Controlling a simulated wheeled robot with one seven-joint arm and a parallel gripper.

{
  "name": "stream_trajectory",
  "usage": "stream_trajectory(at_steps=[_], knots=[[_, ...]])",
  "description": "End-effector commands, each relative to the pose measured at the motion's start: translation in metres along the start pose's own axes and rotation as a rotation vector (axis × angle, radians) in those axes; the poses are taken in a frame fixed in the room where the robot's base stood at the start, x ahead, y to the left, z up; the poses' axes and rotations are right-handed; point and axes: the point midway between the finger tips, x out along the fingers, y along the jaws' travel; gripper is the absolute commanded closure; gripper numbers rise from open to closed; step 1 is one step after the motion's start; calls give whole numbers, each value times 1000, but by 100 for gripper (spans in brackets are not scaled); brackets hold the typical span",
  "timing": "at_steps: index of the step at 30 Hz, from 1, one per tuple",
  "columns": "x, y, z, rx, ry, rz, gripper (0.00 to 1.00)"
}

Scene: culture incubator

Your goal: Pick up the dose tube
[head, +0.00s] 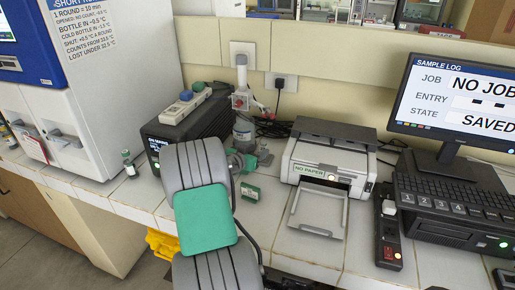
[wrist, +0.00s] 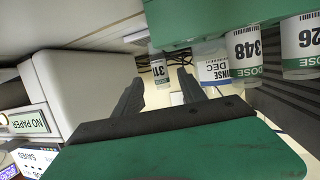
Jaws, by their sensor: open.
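In the wrist view my gripper (wrist: 158,78) is open, with its two dark fingers apart and nothing held. A green block (wrist: 205,20) adjoins these tubes at the top. In the head view my arm hides the gripper. A capped vial (head: 129,164) stands by the incubator.
The white incubator (head: 85,115) stands at left. A dark box unit (head: 190,125) is behind my arm. The printer (head: 330,165), power strip (head: 388,235) and monitor (head: 455,100) are at right. Tiled counter shows between them.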

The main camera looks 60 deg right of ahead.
Motion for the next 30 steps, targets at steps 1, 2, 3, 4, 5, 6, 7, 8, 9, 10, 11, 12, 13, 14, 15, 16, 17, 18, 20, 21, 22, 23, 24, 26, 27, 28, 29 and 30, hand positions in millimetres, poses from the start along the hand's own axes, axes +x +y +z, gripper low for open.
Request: stream_trajectory(at_steps=[1, 2, 3, 4, 5, 6, 7, 8, 9, 10, 11, 12, 13, 14, 15, 16, 17, 18, 20, 21, 22, 23, 24, 26, 27, 28, 29, 30], knots=[[7, 1, 0, -1, -2, 3, 51], [11, 1, 0, -1, -2, 3, 51], [16, 1, 0, -2, -4, 1, 51], [21, 1, 1, -2, -4, 1, 51], [26, 1, 0, -1, -3, 1, 51], [34, 1, 1, -2, -4, 1, 51], [39, 0, 2, -2, -4, -1, 51], [44, 0, 2, -2, -4, -1, 51], [50, 0, 3, -2, -4, -1, 51], [53, 0, 3, -2, -4, -2, 51], [55, -1, 3, -2, -4, -4, 51], [56, -2, 4, -2, -4, -5, 51], [57, -2, 4, -2, -4, -6, 51], [57, -2, 4, -3, -3, -7, 51], [56, -2, 4, -3, -4, -7, 51], [56, -3, 4, -3, -4, -7, 51], [56, -3, 4, -3, -4, -7, 51], [56, -3, 4, -3, -4, -7, 53], [56, -3, 4, -3, -4, -7, 58], [56, -3, 4, -3, -4, -7, 61], [56, -3, 4, -3, -4, -7, 64], [56, -3, 4, -3, -4, -7, 66], [56, -3, 4, -3, -4, -7, 69], [56, -3, 4, -3, -4, -7, 74], [56, -3, 4, -4, -4, -7, 78], [56, -3, 4, -4, -4, -7, 80], [56, -3, 4, -4, -4, -7, 83], [56, -3, 4, -4, -4, -7, 86]])
